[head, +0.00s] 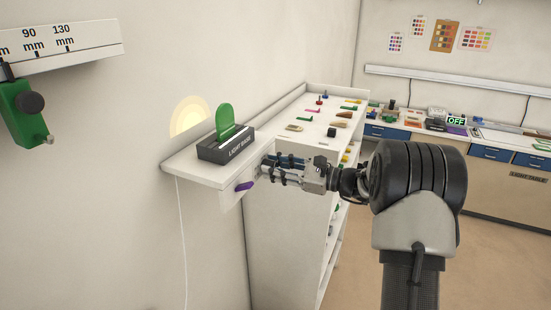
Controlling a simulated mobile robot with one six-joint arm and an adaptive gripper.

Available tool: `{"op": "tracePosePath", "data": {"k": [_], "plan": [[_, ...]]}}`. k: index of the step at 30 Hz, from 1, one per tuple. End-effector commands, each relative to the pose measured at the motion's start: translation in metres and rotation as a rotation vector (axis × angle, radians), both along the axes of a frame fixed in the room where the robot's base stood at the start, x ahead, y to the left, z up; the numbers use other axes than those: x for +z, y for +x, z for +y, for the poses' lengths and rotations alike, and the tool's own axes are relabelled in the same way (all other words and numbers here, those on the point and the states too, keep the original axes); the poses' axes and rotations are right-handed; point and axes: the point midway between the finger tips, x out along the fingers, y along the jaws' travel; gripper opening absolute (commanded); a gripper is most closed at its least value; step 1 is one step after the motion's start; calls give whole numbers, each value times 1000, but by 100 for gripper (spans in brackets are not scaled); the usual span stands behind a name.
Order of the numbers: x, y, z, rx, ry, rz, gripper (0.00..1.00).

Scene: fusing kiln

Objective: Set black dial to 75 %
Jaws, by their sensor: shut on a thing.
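My gripper (268,170) is at the front panel (232,198) under the small white wall shelf, to the right of a purple lever (244,185). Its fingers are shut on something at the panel. From its place this looks to be the black dial, but the fingers hide it, and neither its pointer nor any scale can be read.
A white shelf unit (280,240) with several small coloured items on top stands close behind my gripper. On the left wall a millimetre scale (60,45) carries a green slider (24,115) with a black knob. A bench with blue drawers (490,152) is far right; open floor lies before it.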

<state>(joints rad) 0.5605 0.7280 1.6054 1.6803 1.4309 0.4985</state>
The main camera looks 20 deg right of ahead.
Motion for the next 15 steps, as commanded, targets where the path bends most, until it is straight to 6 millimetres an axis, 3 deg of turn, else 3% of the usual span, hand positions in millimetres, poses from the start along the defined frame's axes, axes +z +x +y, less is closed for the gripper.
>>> {"op": "tracePosePath", "data": {"k": [15], "plan": [[1, 0, -1, 0, 241, 244, 5]]}}
